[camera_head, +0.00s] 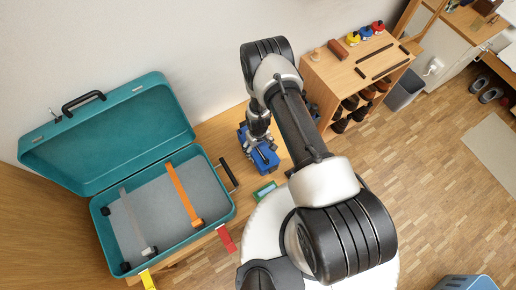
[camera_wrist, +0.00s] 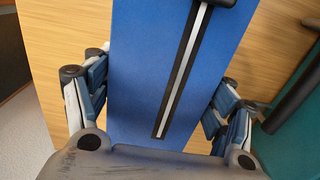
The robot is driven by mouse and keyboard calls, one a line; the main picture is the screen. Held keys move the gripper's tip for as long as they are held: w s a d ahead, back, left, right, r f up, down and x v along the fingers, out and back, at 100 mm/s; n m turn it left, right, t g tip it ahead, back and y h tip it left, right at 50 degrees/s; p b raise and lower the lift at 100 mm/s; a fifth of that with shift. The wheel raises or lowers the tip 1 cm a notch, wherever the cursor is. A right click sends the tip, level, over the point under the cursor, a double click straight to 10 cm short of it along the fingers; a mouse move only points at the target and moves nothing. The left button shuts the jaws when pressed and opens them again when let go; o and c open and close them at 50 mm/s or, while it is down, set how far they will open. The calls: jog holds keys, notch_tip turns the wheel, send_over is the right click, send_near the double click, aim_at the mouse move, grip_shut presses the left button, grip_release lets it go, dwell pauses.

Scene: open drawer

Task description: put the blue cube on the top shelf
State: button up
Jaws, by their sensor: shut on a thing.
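My gripper (camera_head: 259,146) is low over the wooden bench, right of the teal suitcase. In the wrist view its fingers (camera_wrist: 160,85) press on both sides of a blue box-like thing (camera_wrist: 135,60), shut on it. This face is blue and longer than wide, with a black-edged slot and pale strip. In the head view the blue thing (camera_head: 266,160) shows partly below the gripper; my arm hides the rest. I cannot tell whether it is a cube or touches the bench. The wooden shelf unit (camera_head: 335,78) stands right of my arm, its top carrying several small things.
The open teal suitcase (camera_head: 222,214) lies on the bench at left, with orange and grey straps. On the shelf top are yellow, blue and red knobbed things (camera_head: 365,32), a brown block (camera_head: 338,49) and dark bars. Shoes fill the compartments below. A grey bin (camera_head: 405,92) stands beside it.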

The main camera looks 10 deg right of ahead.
jog(key=shift+f, duration=0.35)
jog(key=shift+f, duration=0.2)
jog(key=o, duration=1.3)
jog(key=shift+c, duration=0.2)
